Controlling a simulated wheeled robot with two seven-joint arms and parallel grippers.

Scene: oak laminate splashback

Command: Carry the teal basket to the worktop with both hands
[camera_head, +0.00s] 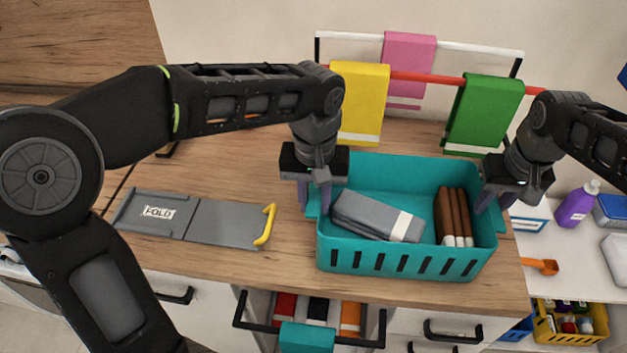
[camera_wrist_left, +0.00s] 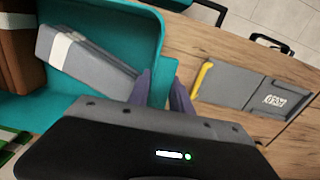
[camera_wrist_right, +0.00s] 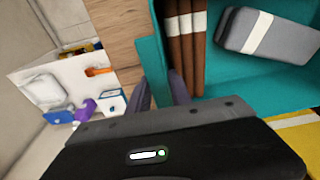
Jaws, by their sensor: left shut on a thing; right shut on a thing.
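The teal basket (camera_head: 400,262) is at the right part of the wooden worktop (camera_head: 215,258); I cannot tell whether it rests on it or hangs just above. It holds a grey folded bundle with a white band (camera_head: 375,215) and brown folded items with white bands (camera_head: 452,215). My left gripper (camera_head: 316,200) is shut on the basket's left side, and the basket wall also shows in the left wrist view (camera_wrist_left: 145,25). My right gripper (camera_head: 490,200) is shut on its right side, and the basket shows in the right wrist view (camera_wrist_right: 240,85).
A grey folding board (camera_head: 230,222) with a yellow handle lies left of the basket. Behind stands a rack with yellow (camera_head: 360,98), pink (camera_head: 408,60) and green (camera_head: 485,108) towels. An open drawer (camera_head: 310,312) is below the front edge. A lower white surface at right holds a purple bottle (camera_head: 575,206).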

